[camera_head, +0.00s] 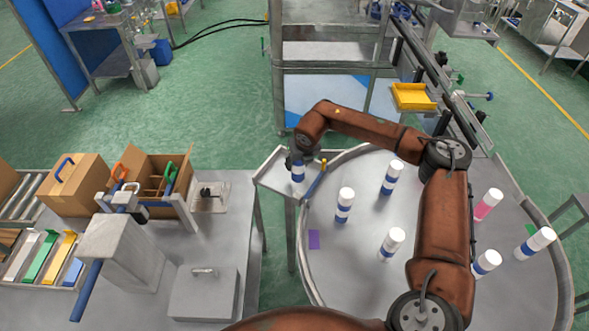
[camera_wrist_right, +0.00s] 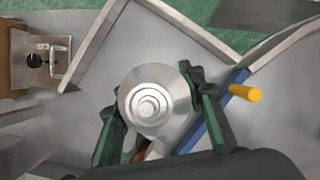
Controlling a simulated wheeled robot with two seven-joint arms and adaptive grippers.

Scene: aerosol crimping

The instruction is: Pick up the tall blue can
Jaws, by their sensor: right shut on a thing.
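My right gripper (camera_head: 298,160) is shut on a blue-banded can (camera_head: 298,174) over the small metal side tray (camera_head: 268,180), left of the round table. The right wrist view shows the can's silver domed top (camera_wrist_right: 148,104) between the green fingers of the gripper (camera_wrist_right: 152,112). The gripper hides the can's upper part in the head view. I cannot tell whether its base touches the tray, nor its full height. White cans with blue bands (camera_head: 345,204) (camera_head: 391,178) (camera_head: 392,243) stand on the round table. My left gripper is not in view.
More cans, one pink (camera_head: 488,204), stand at the right of the round table (camera_head: 350,280). A blue bar with a yellow end (camera_wrist_right: 245,93) lies close beside the gripper. Cardboard boxes (camera_head: 75,185) and a grey metal block (camera_head: 120,250) occupy the left bench.

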